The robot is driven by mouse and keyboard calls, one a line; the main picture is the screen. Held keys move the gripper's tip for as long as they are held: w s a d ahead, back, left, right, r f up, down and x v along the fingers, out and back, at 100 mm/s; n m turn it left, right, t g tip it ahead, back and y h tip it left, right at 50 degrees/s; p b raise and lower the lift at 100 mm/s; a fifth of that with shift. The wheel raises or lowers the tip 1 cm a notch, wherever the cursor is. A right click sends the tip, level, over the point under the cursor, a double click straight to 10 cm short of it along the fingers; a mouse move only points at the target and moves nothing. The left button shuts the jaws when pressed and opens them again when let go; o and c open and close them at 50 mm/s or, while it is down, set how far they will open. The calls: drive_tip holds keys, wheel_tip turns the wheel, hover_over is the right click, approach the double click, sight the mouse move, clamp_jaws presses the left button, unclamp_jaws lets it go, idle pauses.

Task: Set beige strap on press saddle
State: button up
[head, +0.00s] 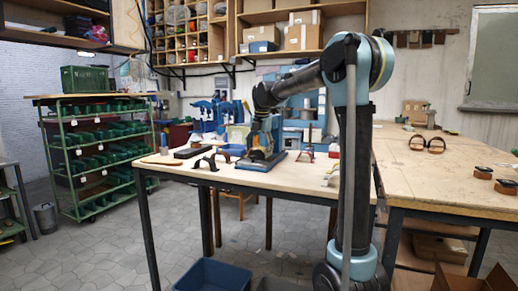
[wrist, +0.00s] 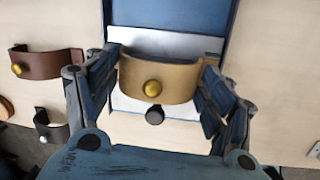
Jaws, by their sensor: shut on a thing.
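The beige strap (wrist: 170,78), a curved band with a brass stud, is between the fingers of my gripper (wrist: 160,72) in the wrist view. My gripper is shut on it, one finger at each end. Under the strap is a pale metal plate (wrist: 185,112) with a dark knob (wrist: 155,116), in front of a blue base (wrist: 175,14). I cannot tell whether the strap touches the plate. In the head view my gripper (head: 261,150) is low over the blue-based press (head: 256,163) on the table, and the strap is not clear there.
A brown strap (wrist: 45,66) and a black strap (wrist: 50,130) lie to the left in the wrist view. Dark straps (head: 205,162) are left of the press on the wooden table (head: 290,178). A second bench (head: 440,185) stands right, holding several straps. A blue bin (head: 212,275) is on the floor.

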drive_tip(key=shift+f, duration=0.2)
drive_tip(key=shift+c, duration=0.8)
drive_tip(key=o, duration=1)
drive_tip(key=shift+o, duration=0.6)
drive_tip(key=shift+r, duration=3.45)
